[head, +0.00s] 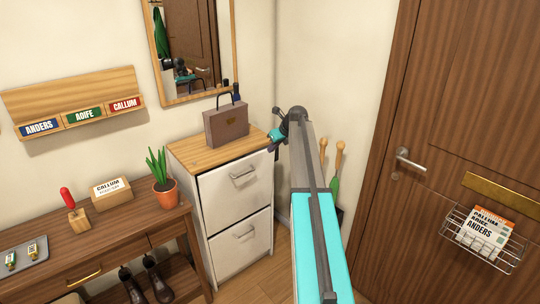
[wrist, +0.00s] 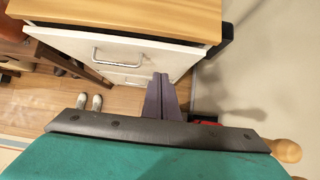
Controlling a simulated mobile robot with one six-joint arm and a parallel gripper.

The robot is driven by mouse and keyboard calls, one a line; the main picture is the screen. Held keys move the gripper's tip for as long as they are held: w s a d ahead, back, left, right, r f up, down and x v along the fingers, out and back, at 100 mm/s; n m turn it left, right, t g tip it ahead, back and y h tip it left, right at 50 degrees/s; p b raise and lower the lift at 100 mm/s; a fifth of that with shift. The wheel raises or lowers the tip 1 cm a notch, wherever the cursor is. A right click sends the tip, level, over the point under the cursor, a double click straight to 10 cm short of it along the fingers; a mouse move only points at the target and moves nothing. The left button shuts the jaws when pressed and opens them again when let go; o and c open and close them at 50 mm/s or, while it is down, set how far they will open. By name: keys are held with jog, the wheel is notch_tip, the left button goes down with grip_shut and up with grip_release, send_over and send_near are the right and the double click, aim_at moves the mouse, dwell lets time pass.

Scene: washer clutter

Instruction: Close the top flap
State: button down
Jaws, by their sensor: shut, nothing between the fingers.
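The white cabinet has a wooden top (head: 215,148) and two flaps. The top flap (head: 235,192) leans out at its upper edge, with a dark gap under the wooden top; the tilted panel (wrist: 75,42) and gap also show in the wrist view. It has a metal bar handle (head: 243,174). The lower flap (head: 240,244) looks flush. My gripper (head: 271,148) is beside the cabinet's upper right front corner. In the wrist view its fingers (wrist: 162,96) are together and empty, near the flap's right side. I cannot tell whether they touch it.
A brown case (head: 226,126) stands on the cabinet top. A bench (head: 130,226) with a potted plant (head: 165,190) is on the left. Wooden-handled items (head: 339,155) stand by the wall to the right. A door (head: 440,120) with a wire basket (head: 485,238) is farther right.

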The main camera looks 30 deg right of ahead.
jog(key=shift+s+r, duration=0.1)
jog(key=shift+r, duration=0.25)
